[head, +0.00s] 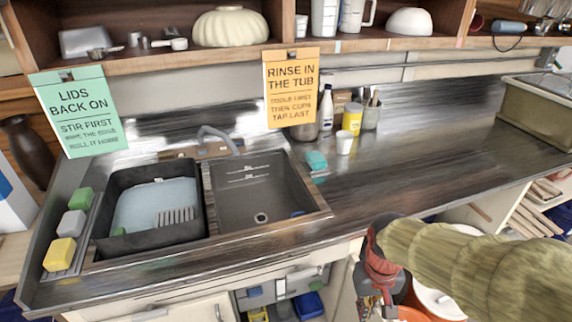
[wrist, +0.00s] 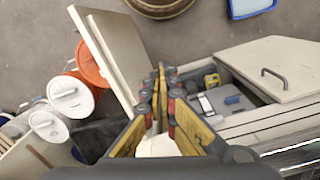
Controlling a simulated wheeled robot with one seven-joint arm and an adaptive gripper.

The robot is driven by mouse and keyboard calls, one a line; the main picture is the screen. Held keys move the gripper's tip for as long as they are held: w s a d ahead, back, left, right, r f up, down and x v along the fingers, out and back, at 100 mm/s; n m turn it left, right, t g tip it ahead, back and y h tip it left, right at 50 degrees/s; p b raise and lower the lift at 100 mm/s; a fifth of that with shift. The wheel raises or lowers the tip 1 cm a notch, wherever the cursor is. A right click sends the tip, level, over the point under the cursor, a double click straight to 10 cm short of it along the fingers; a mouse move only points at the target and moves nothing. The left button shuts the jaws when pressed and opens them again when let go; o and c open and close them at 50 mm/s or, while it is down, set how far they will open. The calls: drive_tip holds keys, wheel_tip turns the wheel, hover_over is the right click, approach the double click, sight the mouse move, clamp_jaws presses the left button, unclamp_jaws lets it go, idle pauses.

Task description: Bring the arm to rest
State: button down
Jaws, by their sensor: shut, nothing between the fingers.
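My gripper (wrist: 163,95) shows in the wrist view with its yellow-sided fingers close together in the middle of the picture. It is shut and empty. It points down past the counter's front edge, with the floor and cabinet below it. In the head view my arm, in a pale green sleeve, comes in from the right, and my gripper (head: 376,303) hangs in front of the counter at the bottom right. Its fingertips are partly cut off by the picture's lower edge there.
The counter (head: 400,150) holds a sink (head: 262,212) and a dark tub (head: 103,215). An open cabinet door (wrist: 105,52) stands near my gripper, beside an orange bucket (wrist: 92,66) and white lidded buckets (wrist: 70,97).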

drive_tip(key=s+r+t, duration=0.3)
drive_tip(key=r, duration=0.4)
drive_tip(key=s+r+t, duration=0.2)
drive_tip(key=s+r, duration=0.1)
drive_tip(key=r, duration=0.5)
drive_tip(key=shift+d+t, duration=0.2)
drive_tip(key=shift+t, duration=0.2)
